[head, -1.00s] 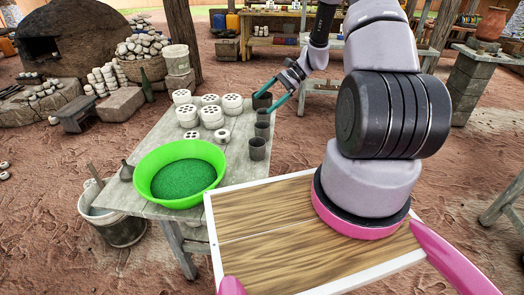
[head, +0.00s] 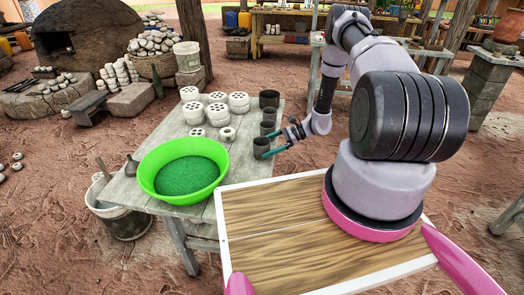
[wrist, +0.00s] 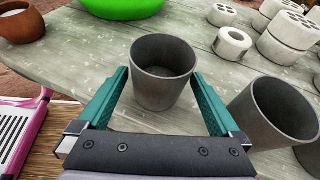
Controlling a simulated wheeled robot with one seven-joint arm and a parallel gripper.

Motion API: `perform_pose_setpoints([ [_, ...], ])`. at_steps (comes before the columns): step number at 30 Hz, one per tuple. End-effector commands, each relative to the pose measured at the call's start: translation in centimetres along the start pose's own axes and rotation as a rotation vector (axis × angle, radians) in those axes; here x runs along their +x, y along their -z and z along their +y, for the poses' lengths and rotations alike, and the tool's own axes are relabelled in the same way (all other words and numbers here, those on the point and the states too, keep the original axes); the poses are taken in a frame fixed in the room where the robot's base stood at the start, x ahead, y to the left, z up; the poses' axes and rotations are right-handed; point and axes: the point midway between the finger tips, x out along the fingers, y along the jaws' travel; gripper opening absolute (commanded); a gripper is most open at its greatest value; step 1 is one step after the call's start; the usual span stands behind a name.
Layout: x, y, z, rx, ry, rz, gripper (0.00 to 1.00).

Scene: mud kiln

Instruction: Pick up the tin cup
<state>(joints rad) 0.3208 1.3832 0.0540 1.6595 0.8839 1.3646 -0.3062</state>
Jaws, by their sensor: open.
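Several dark grey metal cups stand in a row along the right edge of the grey wooden table (head: 150,185). The nearest tin cup (head: 262,148) is upright and empty. In the wrist view this cup (wrist: 163,85) stands between the two teal fingers of my gripper (wrist: 160,78). The fingers are open, one on each side of it, with a small gap showing at the left. In the head view my gripper (head: 272,145) reaches in from the right at the table's edge. A second cup (wrist: 275,110) is close to the right finger in the wrist view.
A bright green basin (head: 180,170) with green grains stands at the table's near end. White perforated cylinders (head: 217,113) and a small white ring (head: 227,134) stand behind and left of the cups. A bucket (head: 123,222) is on the ground at left.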

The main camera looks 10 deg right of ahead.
Motion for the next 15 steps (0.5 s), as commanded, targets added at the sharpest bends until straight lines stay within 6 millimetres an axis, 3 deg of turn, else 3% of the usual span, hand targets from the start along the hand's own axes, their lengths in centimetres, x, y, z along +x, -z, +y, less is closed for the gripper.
perform_pose_setpoints([
  [9, 4.3, 0.1, 0.0, -0.002, -0.002, 0.001, 1.0],
  [15, 5.2, 0.1, -0.1, -0.002, 0.001, 0.001, 1.0],
])
